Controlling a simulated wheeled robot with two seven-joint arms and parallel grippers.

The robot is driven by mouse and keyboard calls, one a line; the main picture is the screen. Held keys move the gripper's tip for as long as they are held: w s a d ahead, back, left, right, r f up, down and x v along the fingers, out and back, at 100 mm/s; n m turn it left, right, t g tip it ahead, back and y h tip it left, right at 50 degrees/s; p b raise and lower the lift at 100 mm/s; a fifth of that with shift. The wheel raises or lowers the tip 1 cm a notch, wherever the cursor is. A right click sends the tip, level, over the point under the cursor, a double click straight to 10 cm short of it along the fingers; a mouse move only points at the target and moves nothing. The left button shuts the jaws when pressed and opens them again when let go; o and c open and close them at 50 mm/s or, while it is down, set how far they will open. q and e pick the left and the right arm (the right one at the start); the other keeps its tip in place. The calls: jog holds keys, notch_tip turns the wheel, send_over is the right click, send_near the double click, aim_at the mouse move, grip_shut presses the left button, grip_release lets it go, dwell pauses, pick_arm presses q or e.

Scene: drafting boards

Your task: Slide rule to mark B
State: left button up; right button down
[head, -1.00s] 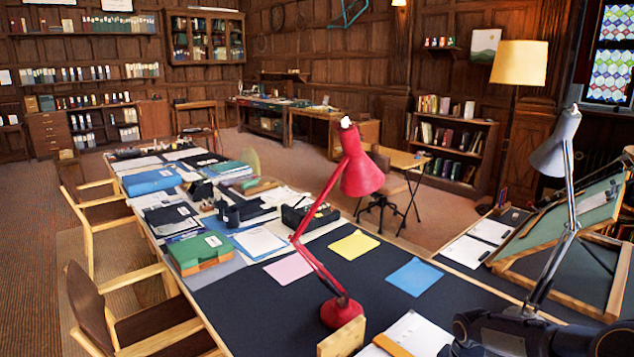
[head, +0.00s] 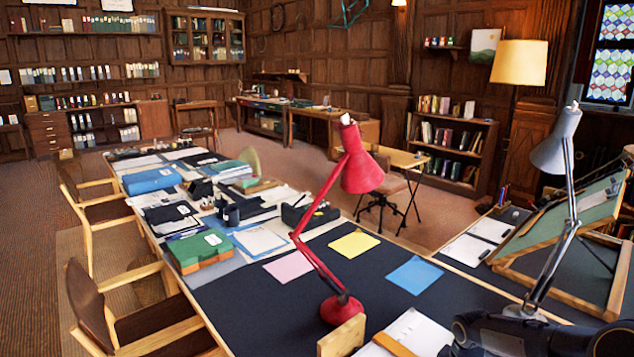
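I cannot pick out a slide rule with certainty. An orange-yellow strip (head: 394,345) lies across a white sheet (head: 424,332) at the bottom edge and is partly cut off. No letter B is legible. Three flat coloured squares lie on the dark tabletop (head: 335,262): a pink one (head: 288,267), a yellow one (head: 354,243) and a blue one (head: 415,275). Neither gripper shows. A dark link of my arm is at the bottom right.
A red desk lamp (head: 362,172) stands on the table behind a wooden block (head: 341,337). A grey lamp (head: 556,150) and a tilted drawing board (head: 570,225) are at right. Green boxes (head: 199,249) and papers crowd the left. Dark tabletop around the squares is clear.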

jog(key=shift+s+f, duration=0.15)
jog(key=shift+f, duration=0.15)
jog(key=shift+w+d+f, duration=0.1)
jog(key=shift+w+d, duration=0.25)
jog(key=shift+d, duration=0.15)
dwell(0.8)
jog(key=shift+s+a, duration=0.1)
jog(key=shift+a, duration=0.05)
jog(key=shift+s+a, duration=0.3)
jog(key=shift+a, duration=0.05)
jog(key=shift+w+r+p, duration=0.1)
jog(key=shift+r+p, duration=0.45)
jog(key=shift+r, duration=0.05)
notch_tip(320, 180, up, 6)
jog(key=p, duration=0.4)
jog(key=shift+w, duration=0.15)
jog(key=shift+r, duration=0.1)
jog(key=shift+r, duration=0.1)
